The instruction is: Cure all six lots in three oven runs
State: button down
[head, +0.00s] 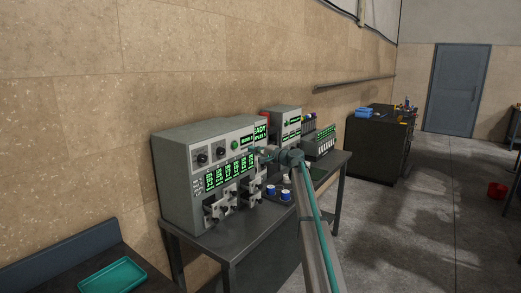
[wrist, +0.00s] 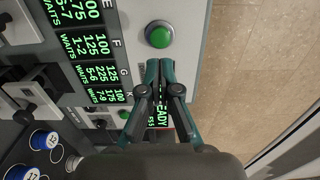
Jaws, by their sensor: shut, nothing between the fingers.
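The grey press (head: 180,190) stands on a dark bench against the wall, with a green-lettered display panel (head: 230,172) and several slotted drawers below. The wrist view shows display rows (wrist: 92,48) with "WAITS" lines and letters such as E, F, G and K. A round green button (wrist: 158,36) sits on the grey face beside the rows. My gripper (wrist: 159,64) is shut and empty, its fingertips just short of the button in the picture; contact cannot be told. A "READY" display is partly hidden behind the fingers. Blue-and-white numbered pots (wrist: 44,139) stand on the bench.
A second grey unit (head: 283,116) and a rack (head: 320,142) stand farther along the bench. A teal tray (head: 113,275) lies at the near left. A dark cabinet (head: 380,150) with a blue bin stands at the back right. The floor at right is mostly open.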

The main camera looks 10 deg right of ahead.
aim_at(236, 146)
jog(key=p+x, duration=0.2)
jog(key=x, duration=0.4)
jog(key=shift+r, duration=0.15)
jog(key=shift+w+a+p, duration=0.4)
jog(key=shift+w+a, duration=0.05)
jog(key=shift+a, duration=0.05)
